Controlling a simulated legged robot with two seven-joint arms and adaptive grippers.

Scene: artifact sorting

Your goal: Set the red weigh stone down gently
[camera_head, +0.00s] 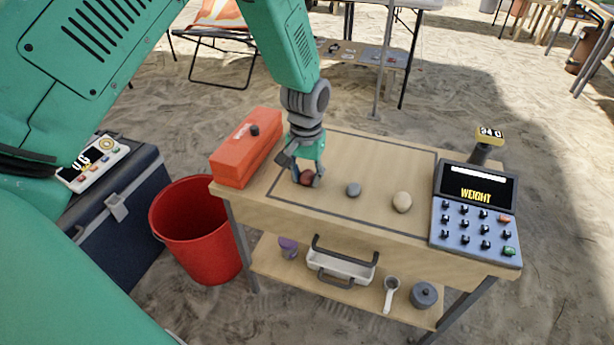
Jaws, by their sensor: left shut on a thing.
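The red weigh stone (307,179) is between the fingers of my left gripper (307,178), low over the left part of the wooden table (340,222). The gripper points down and is shut on the stone. The fingers partly hide the stone, and I cannot tell whether it touches the tabletop. A grey stone (353,189) and a beige stone (402,201) lie on the table to the right of the gripper, apart from each other. A scale console (475,207) with a "WEIGHT" screen stands at the table's right end. My right gripper is not in view.
An orange box (240,155) stands at the table's left end, close to the gripper. A red bucket (200,235) and a dark blue chest (115,225) stand on the sand at left. The lower shelf holds a white tray (342,267), a scoop and a grey pot.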

